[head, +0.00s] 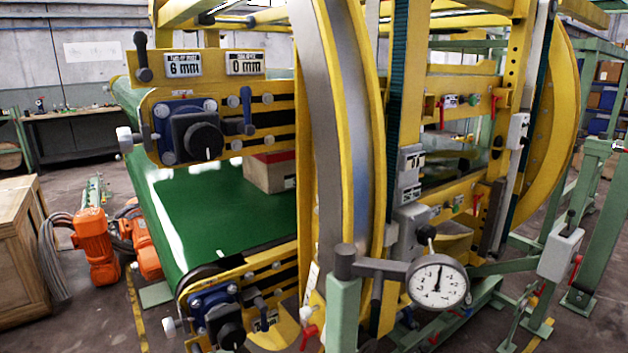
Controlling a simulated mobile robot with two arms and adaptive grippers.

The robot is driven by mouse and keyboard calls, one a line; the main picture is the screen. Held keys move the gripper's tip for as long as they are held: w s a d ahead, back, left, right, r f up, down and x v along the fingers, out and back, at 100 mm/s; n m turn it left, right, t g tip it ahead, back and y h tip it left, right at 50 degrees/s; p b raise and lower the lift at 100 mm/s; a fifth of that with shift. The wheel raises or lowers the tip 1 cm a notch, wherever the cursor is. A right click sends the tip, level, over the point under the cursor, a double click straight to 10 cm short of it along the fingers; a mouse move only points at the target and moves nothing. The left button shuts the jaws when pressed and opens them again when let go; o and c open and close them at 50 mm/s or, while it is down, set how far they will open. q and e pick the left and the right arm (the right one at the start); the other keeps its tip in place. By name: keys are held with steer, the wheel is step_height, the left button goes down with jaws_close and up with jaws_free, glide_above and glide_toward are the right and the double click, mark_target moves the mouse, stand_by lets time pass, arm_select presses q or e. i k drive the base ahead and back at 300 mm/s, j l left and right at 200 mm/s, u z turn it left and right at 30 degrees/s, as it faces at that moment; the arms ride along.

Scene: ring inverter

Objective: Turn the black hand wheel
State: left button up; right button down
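A black round hand wheel (203,140) with a white mark on its face sits on a blue mounting plate (166,147) at the upper left of the yellow machine. A second, similar black wheel (226,327) sits lower down, near the bottom edge of the view. I cannot tell which of the two the task means. Both face toward me and nothing touches them. Neither of my grippers shows in the head view.
A large yellow ring (310,150) stands right of the wheels. A green conveyor belt (215,205) carries a box (268,173). A dial gauge (437,284) on a green post stands in front. A wooden crate (25,250) and orange motors (95,235) are at left.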

mark_target(428, 230)
steer(key=z, duration=0.7)
